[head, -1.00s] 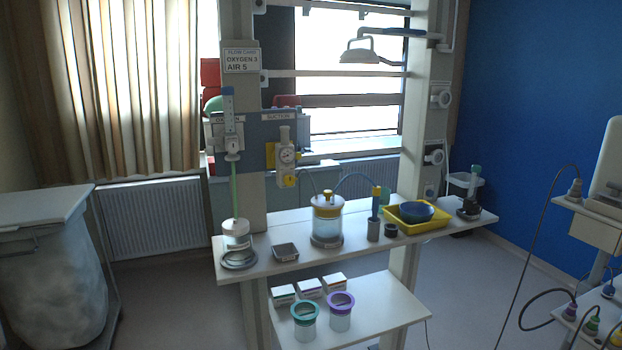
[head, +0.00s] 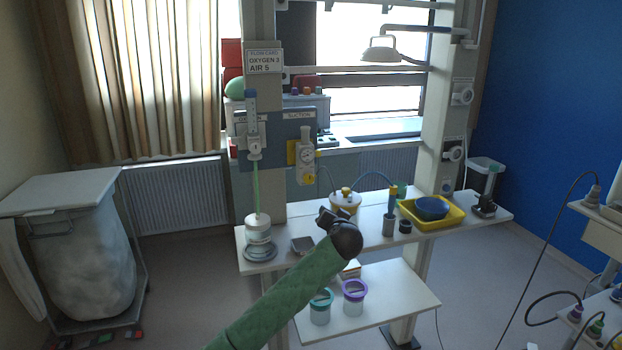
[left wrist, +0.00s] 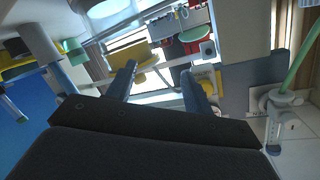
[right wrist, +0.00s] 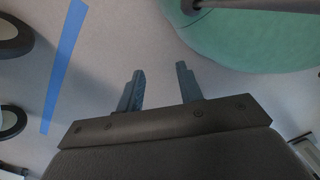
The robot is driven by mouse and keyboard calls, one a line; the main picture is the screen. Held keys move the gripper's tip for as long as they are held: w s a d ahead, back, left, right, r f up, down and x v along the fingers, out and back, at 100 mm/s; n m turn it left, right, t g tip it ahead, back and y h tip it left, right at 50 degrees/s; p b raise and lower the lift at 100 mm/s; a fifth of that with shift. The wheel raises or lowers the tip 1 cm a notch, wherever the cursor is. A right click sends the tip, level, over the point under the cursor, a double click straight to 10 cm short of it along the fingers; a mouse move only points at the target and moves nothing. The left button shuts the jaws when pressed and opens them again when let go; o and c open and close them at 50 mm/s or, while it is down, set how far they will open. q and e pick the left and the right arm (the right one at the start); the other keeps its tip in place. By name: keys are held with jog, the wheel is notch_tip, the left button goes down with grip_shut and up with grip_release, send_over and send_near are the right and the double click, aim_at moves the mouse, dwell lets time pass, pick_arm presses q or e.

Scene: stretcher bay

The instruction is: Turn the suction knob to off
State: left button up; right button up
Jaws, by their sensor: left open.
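The suction unit (head: 307,156) is a pale regulator with a round gauge, hung on the blue-grey rail panel under a SUCTION label (head: 299,115). The setting of its knob is too small to read. My left gripper (head: 327,214) is in front of the shelf, below and slightly right of the unit and apart from it. In the left wrist view its two fingers (left wrist: 160,82) are spread with nothing between them. My right gripper (right wrist: 160,82) is open and empty above the floor, outside the head view.
The suction jar (head: 345,202) stands on the shelf behind my left gripper, partly hidden. The oxygen flowmeter (head: 253,135) with its green tube hangs to the left. A yellow tray with a blue bowl (head: 432,208) is at the right. A teal object (right wrist: 255,35) is near my right gripper.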

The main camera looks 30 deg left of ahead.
aim_at(310, 179)
pick_arm(q)
jog(key=s+a+r+n+y, duration=0.2)
jog(key=a+r+n+y, duration=0.2)
jog(key=r+n, duration=0.3)
pick_arm(e)
jog(key=s+d+f+t, duration=0.2)
jog(key=s+f, duration=0.3)
jog(key=s, duration=0.4)
pick_arm(q)
jog(key=shift+m+g, duration=0.3)
jog(key=shift+m, duration=0.2)
jog(key=p+x, duration=0.2)
jog(key=x, duration=0.1)
jog(key=r+p+x, duration=0.1)
jog(key=p+x, duration=0.1)
jog(key=x, duration=0.1)
jog(key=shift+w+a+r, duration=0.1)
jog(key=shift+w+r, duration=0.05)
jog(key=shift+r, duration=0.05)
jog(key=shift+p+x, duration=0.6)
jog(key=shift+x, duration=0.2)
jog(key=shift+f, duration=0.1)
pick_arm(e)
jog(key=shift+g, duration=0.3)
jog(key=s+r, duration=0.1)
jog(key=s+d+r, duration=0.1)
jog(key=s+r, duration=0.1)
jog(key=shift+r, duration=0.3)
jog(key=shift+a, duration=0.1)
